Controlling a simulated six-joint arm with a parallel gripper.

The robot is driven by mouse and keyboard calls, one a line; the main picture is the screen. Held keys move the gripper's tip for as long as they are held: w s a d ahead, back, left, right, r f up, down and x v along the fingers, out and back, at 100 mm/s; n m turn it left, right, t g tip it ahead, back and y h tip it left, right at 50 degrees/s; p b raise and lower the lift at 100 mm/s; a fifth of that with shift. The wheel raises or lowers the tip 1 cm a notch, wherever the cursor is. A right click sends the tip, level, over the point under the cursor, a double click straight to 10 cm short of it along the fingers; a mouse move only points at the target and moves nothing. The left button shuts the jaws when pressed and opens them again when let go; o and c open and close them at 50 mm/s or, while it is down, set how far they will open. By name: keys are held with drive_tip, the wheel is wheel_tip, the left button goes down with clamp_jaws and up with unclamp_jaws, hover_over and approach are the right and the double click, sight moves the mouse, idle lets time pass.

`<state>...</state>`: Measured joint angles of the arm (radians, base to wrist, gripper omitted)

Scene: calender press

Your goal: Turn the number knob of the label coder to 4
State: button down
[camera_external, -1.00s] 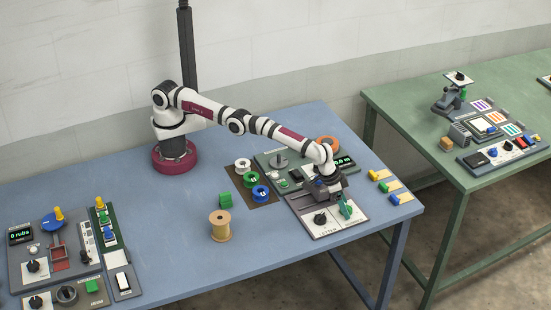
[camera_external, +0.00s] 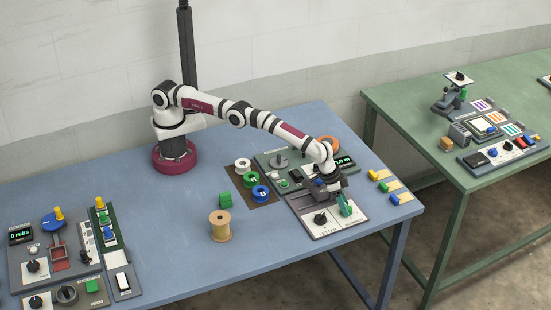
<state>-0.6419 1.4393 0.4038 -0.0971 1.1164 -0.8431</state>
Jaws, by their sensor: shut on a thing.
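The label coder (camera_external: 328,229) is a grey and white panel at the right front of the blue table. A black knob (camera_external: 320,219) sits on its left part, above lettering. A green knob (camera_external: 345,208) sits on its right part, directly under my gripper (camera_external: 342,196). My gripper points down and is shut on the green knob; its fingers are small and partly hidden by the wrist. The number the knob points to is too small to read.
A panel with a display (camera_external: 343,162) and an orange ring stands behind the coder. The table's front middle is clear.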

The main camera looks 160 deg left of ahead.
drive_tip(key=m, duration=0.1)
drive_tip(key=m+t, duration=0.1)
drive_tip(key=m, duration=0.1)
drive_tip(key=m+h, duration=0.1)
drive_tip(key=m, duration=0.1)
drive_tip(key=shift+s+a+t, duration=0.15)
drive_tip(key=shift+a+t, duration=0.1)
drive_tip(key=shift+t, duration=0.05)
drive_tip(key=shift+a+m+t+h, duration=0.15)
drive_tip(key=shift+m+h, duration=0.25)
drive_tip(key=shift+m, duration=0.65)
drive_tip(key=shift+d+m+t+h, duration=0.1)
drive_tip(key=shift+m+t+h, duration=0.25)
drive_tip(key=shift+m, duration=0.7)
drive_tip(key=shift+c, duration=1.6)
unclamp_jaws()
drive_tip(key=shift+s+r, duration=0.15)
drive_tip(key=shift+r, duration=0.4)
drive_tip(key=v, duration=1.4)
drive_tip(key=shift+r, duration=0.4)
